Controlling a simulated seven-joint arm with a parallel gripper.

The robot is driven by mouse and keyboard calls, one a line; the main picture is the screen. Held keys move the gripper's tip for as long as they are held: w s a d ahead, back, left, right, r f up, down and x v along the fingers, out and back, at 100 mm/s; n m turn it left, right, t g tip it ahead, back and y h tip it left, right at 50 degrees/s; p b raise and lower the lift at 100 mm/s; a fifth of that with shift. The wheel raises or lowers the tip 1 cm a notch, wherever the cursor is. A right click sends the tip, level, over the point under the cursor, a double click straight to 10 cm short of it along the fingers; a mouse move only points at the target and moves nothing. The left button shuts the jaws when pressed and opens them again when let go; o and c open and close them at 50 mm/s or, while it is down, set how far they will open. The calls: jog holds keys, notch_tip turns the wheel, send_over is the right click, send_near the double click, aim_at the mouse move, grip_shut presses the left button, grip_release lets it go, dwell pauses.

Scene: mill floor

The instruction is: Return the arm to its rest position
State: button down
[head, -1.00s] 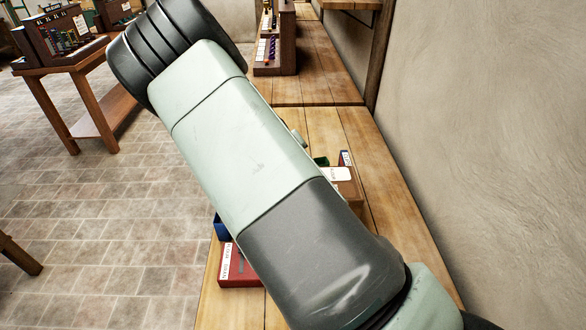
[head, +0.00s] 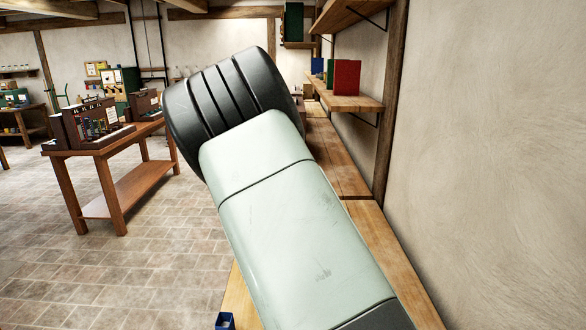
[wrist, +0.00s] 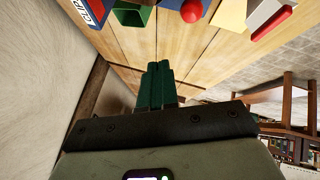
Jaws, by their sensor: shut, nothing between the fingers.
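My gripper (wrist: 158,88) shows in the wrist view, its two green fingers side by side and shut with nothing between them. It is over a wooden bench top (wrist: 190,50) beside the wall. In the head view my pale green and dark grey arm crosses the middle of the picture and hides much of the bench (head: 372,225). The gripper itself is not visible in the head view.
The wrist view shows a green container (wrist: 130,12), a red ball (wrist: 191,10) and a labelled box (wrist: 88,10) on the bench. The plaster wall (head: 480,150) rises close on the right. Wall shelves (head: 350,102) hold a red item (head: 347,77). A wooden table (head: 120,145) stands left, with open floor (head: 150,260) around it.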

jog(key=s+d+r+m+g+y, duration=0.2)
jog(key=s+d+r+m+y, duration=0.15)
jog(key=s+r, duration=1.6)
jog(key=s+d+r, duration=0.1)
jog(key=s+r, duration=0.2)
jog(key=s, duration=0.6)
jog(key=s+d+r+h, duration=0.1)
jog(key=s+r, duration=0.3)
jog(key=s, duration=0.5)
jog(key=shift+d, duration=0.6)
jog(key=shift+w+r, duration=0.15)
